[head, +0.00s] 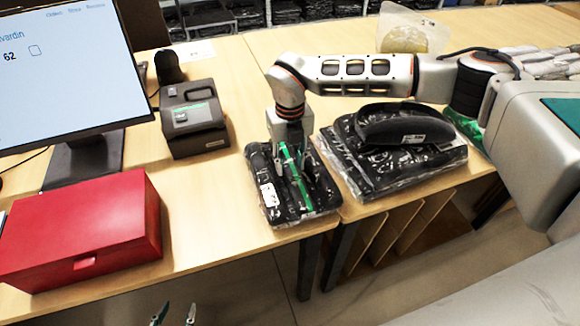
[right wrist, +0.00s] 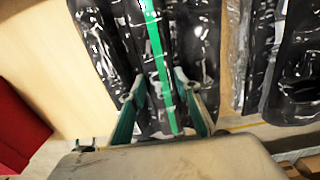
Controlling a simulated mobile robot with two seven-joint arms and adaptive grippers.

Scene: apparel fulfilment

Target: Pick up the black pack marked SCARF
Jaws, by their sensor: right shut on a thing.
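A black pack in clear, shiny wrap (head: 259,165) lies on the table at the front edge, with a white label and a bright green stripe. I cannot read SCARF on it. My right gripper (head: 294,163) reaches down onto it from above. In the right wrist view its fingers (right wrist: 160,88) stand on both sides of a raised, green-striped part of the black pack (right wrist: 103,45), shut on it. The pack still appears to lie at table level. My left gripper (head: 174,316) shows only its fingertips at the bottom edge, apart and empty, below the table edge.
Other black wrapped packs (head: 357,180) are stacked close on the right, with a dark curved case (head: 405,128) on top. A red box (head: 85,232), a monitor (head: 65,75) and a dark card terminal (head: 193,120) stand on the left. Table between terminal and pack is clear.

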